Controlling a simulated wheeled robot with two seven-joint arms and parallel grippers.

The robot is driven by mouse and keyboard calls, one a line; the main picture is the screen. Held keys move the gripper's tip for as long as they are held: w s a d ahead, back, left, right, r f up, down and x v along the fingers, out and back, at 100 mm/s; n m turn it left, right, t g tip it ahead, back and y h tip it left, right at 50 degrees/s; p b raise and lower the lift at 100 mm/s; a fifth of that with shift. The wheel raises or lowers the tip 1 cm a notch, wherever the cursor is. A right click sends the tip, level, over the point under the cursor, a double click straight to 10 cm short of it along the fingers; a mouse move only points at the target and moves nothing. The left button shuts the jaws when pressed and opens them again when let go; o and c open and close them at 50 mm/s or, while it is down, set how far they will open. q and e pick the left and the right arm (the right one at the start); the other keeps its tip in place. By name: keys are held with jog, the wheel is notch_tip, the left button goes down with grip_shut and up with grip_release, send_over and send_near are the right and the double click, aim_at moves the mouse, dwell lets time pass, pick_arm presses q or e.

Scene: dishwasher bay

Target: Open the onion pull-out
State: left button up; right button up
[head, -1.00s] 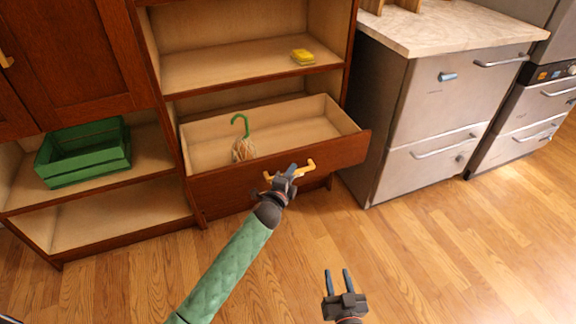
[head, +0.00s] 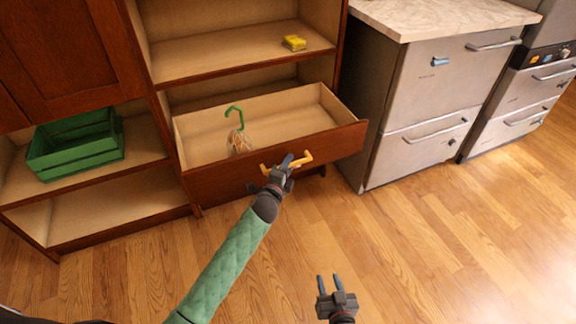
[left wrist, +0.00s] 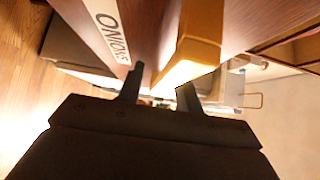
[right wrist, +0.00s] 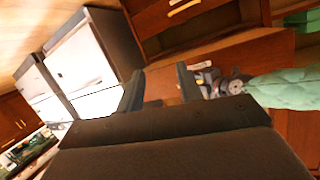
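The onion pull-out (head: 225,183) is a dark wood drawer with a pale inside, standing well out of the cabinet. Its front carries a white label reading ONIONS in the left wrist view (left wrist: 108,22). My left gripper (head: 286,162) is at its yellow bar handle (head: 304,158). In the left wrist view the handle (left wrist: 200,38) runs down between the fingers, which look closed on it; their contact is partly hidden. A netted bag with a green hook (head: 236,112) is inside the drawer. My right gripper (head: 329,279) is open and empty over the floor, below the drawer.
A green crate (head: 75,165) sits on the left shelf. A yellow sponge (head: 294,43) lies on the shelf above the drawer. A grey steel appliance (head: 418,100) stands close to the right. The wood floor (head: 440,240) in front is clear.

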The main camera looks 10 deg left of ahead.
pick_arm(q)
jog(key=shift+s, duration=0.1)
